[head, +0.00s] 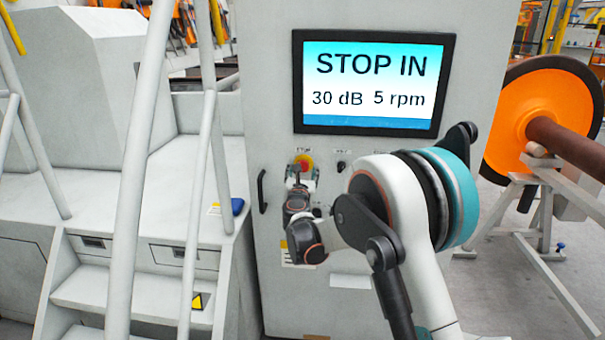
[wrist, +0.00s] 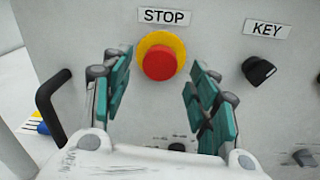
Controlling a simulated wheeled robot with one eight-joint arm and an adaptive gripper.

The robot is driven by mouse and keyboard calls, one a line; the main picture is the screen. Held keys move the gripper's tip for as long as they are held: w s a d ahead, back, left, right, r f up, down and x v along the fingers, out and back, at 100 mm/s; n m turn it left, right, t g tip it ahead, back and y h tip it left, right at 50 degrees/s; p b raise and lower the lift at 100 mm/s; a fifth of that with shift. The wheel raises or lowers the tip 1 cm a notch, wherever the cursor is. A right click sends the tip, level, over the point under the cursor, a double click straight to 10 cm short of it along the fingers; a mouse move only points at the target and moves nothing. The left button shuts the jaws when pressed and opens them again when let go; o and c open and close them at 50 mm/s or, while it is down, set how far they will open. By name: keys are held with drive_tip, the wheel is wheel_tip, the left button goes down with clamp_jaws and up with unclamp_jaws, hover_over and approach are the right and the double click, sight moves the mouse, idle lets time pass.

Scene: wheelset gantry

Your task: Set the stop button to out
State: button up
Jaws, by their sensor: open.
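The stop button is a red mushroom cap (wrist: 160,62) on a yellow ring, under a "STOP" label on the grey cabinet front. In the head view the button (head: 304,162) shows small, partly hidden by my gripper. My gripper (wrist: 158,95) is open, with its teal finger pads on either side of and below the red cap in the wrist view. No contact with the cap shows. In the head view my gripper (head: 302,175) is in front of the cabinet just at the button. The screen (head: 368,82) reads "STOP IN", "30 dB", "5 rpm".
A black key switch (wrist: 258,70) labelled "KEY" is to the right of the button. A black handle (wrist: 52,100) sticks out at the left. Below are more small controls. White stair rails (head: 150,150) stand left of the cabinet; an orange wheel (head: 540,110) on a stand is at right.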

drive_tip(key=shift+w, duration=1.05)
clamp_jaws()
drive_tip(key=shift+s, duration=0.65)
unclamp_jaws()
drive_tip(key=s, duration=1.2)
